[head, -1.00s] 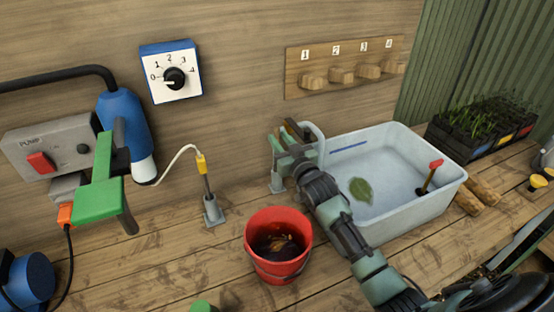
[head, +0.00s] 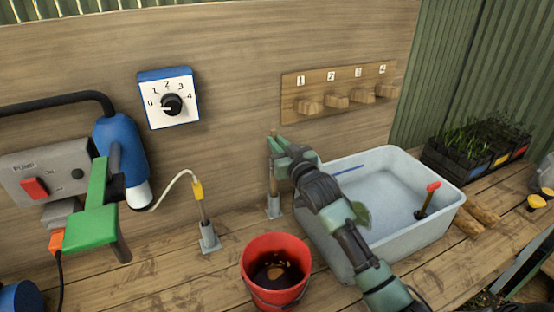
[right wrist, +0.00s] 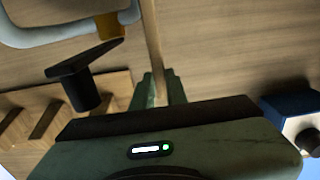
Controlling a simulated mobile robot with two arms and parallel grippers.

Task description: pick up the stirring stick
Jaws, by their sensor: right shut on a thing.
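The stirring stick (head: 274,175) is a thin wooden rod, upright at the left end of the white tub. Its lower end meets a small grey holder (head: 274,208); I cannot tell whether it is seated in it or just above. My right gripper (head: 274,149) is shut on the stick near its upper part. In the right wrist view the stick (right wrist: 152,45) runs between the two fingertips (right wrist: 161,90). My left gripper is not in view.
The white tub (head: 439,209) holds water, a leaf and a red-handled tool (head: 432,188). A red bucket (head: 258,287) with dark contents stands in front. A second holder (head: 208,238) with a yellow-tipped cable, a green fixture (head: 95,215) and numbered pegs (head: 338,90) are nearby.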

